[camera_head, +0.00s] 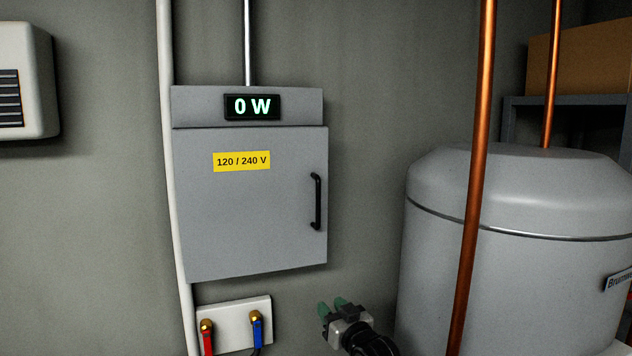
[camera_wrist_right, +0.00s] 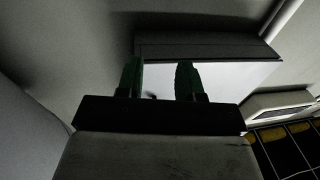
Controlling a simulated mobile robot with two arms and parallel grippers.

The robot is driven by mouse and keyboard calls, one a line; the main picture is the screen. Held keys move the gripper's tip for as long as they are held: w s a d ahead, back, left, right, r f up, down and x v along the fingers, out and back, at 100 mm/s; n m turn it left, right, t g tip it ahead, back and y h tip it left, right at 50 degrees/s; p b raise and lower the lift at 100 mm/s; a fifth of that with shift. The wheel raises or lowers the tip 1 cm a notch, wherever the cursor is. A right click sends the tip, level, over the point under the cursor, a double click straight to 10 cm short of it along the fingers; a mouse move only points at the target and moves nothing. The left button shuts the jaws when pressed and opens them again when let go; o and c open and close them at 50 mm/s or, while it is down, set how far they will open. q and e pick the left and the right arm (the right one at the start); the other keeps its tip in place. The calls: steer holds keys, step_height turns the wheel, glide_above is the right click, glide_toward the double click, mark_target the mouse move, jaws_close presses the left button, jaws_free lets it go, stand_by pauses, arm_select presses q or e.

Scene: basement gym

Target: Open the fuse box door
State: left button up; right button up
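The grey fuse box (camera_head: 248,225) hangs on the wall in the head view, its door shut flat. A black vertical bar handle (camera_head: 317,202) sits at the door's right edge. A yellow "120 / 240 V" label is on the door, and a display above reads "0 W". My right gripper (camera_head: 332,306) is below the box's lower right corner, apart from the handle. Its green fingers stand apart with nothing between them, as the right wrist view (camera_wrist_right: 159,78) also shows. A pale panel beyond the fingers there cannot be surely identified. My left gripper is out of view.
A white pipe (camera_head: 165,130) runs along the box's left side. A white plate (camera_head: 234,318) with red and blue valves is below it. A copper pipe (camera_head: 475,180) and a grey tank (camera_head: 530,260) stand at the right. Bare wall lies between handle and copper pipe.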

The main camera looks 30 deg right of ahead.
mark_target(319, 202)
steer(key=s+r+t+p, duration=0.2)
steer(key=s+r+t, duration=0.15)
steer(key=r, duration=1.65)
steer(key=shift+n+y, duration=0.4)
steer(key=p+x, duration=0.5)
steer(key=x, duration=0.4)
steer(key=shift+w+a+r, duration=0.15)
steer(key=shift+w+r, duration=0.05)
steer(key=shift+w, duration=0.55)
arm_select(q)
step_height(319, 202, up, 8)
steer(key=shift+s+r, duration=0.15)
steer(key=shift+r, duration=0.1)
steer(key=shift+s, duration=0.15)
arm_select(e)
jaws_close()
